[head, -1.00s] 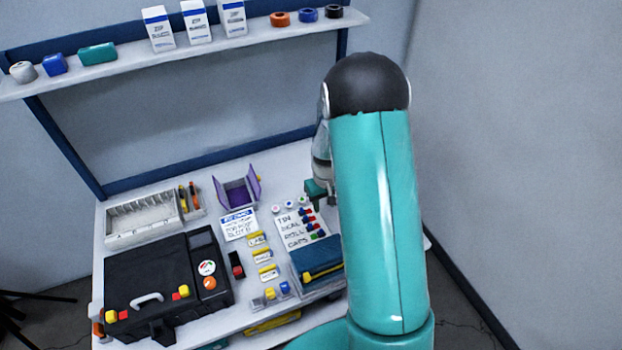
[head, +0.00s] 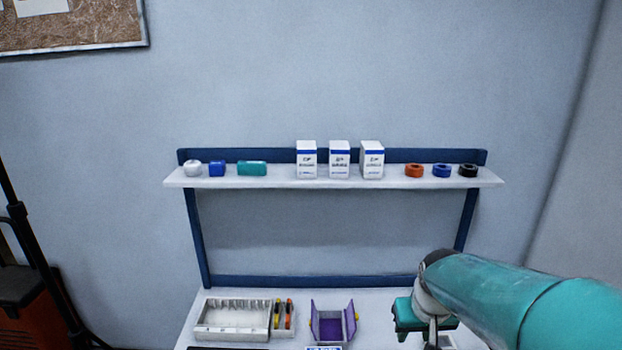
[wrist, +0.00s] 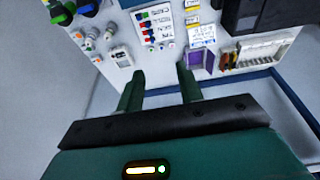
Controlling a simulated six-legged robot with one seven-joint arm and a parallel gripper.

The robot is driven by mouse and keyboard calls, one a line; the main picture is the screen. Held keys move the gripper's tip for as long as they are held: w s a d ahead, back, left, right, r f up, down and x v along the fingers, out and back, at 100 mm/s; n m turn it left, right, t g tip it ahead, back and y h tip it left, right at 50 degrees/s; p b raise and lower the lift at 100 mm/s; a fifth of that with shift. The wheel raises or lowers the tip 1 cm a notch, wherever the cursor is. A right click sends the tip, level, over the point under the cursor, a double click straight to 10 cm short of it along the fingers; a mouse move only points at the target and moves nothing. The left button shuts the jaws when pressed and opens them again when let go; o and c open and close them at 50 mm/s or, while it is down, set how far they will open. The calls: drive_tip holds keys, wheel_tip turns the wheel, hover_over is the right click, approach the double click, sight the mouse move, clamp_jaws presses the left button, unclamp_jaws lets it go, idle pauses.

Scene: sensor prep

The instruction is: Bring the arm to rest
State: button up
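My gripper shows in the wrist view (wrist: 162,92) with its two green fingers spread apart and nothing between them. It points at the white bench (wrist: 115,70) from some distance above it. In the head view my teal arm comes in from the lower right. The gripper's green body shows there over the right part of the bench, but its fingertips are hard to make out.
A purple open box (head: 332,326) and a white divided tray (head: 232,318) stand on the bench. A shelf (head: 280,178) above holds white boxes, tape rolls and small items. A dark stand (head: 35,250) is at far left.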

drive_tip(key=s+a+r+t, duration=0.1)
drive_tip(key=s+a+r, duration=0.1)
drive_tip(key=s+r, duration=0.2)
drive_tip(key=s+a+r+t, duration=0.1)
drive_tip(key=s+a+r, duration=0.2)
drive_tip(key=s, duration=0.7)
drive_tip(key=shift+r+t, duration=0.3)
drive_tip(key=shift+r, duration=0.55)
drive_tip(key=shift+s, duration=0.1)
